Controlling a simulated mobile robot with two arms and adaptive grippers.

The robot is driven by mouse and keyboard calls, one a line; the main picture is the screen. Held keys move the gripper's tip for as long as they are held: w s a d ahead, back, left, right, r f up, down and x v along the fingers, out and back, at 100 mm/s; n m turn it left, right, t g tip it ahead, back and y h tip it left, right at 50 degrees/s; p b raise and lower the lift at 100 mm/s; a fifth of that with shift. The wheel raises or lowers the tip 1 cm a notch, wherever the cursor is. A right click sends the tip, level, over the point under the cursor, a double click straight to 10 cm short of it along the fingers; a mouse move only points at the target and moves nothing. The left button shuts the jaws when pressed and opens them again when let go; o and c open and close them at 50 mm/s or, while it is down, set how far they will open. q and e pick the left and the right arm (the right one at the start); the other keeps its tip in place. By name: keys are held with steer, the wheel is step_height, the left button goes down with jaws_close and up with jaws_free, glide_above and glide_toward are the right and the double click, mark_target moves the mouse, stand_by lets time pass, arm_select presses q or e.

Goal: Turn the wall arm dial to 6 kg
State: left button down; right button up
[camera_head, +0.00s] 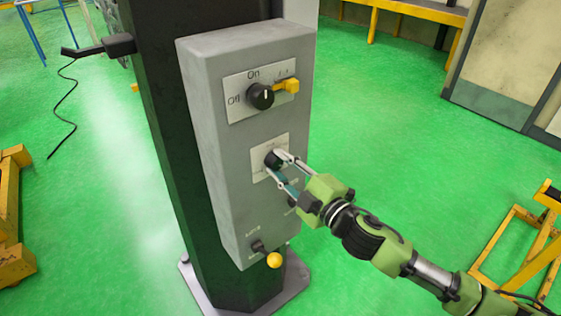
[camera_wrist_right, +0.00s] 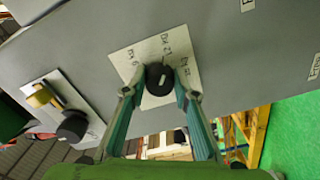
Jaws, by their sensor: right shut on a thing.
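The wall arm dial (camera_head: 273,159) is a black round knob on a white label plate (camera_head: 264,146), midway down the front of a grey control box (camera_head: 207,110). My right gripper (camera_head: 277,161) is shut on the dial, with one finger on each side. In the right wrist view the dial (camera_wrist_right: 158,79) sits between the two fingertips (camera_wrist_right: 160,88), over its white plate (camera_wrist_right: 121,58). It has a short white mark, slanted. Several weight labels stand around it, too small to read surely, and I cannot tell which one the mark points at. My left gripper is not in view.
Above the dial is a black On/Off switch (camera_head: 260,96) with a yellow handle (camera_head: 287,86) beside it. The box hangs on a dark column (camera_head: 170,130). Green floor lies open around it; a yellow frame stands right.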

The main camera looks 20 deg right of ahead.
steer(key=n+p, duration=0.1)
steer(key=n, duration=0.2)
steer(key=n+p, duration=0.1)
steer(key=n, duration=0.2)
steer(key=shift+r+n, duration=0.2)
steer(key=shift+n, duration=0.1)
steer(key=n+p, duration=0.2)
steer(key=n, duration=0.4)
steer(key=shift+r, duration=0.1)
steer(key=n+p, duration=0.1)
steer(key=n, duration=0.3)
steer(key=shift+a+p, duration=0.1)
steer(key=shift+p, duration=0.25)
steer(key=n+p, duration=0.1)
steer(key=n, duration=0.2)
steer(key=shift+s, duration=0.1)
steer(key=n+p, duration=0.1)
steer(key=n, duration=0.2)
steer(key=n+p, duration=0.1)
steer(key=n, duration=0.1)
steer(key=shift+a+n, duration=0.2)
steer(key=shift+n, duration=0.2)
steer(key=shift+p, duration=0.3)
steer(key=o, duration=1.1)
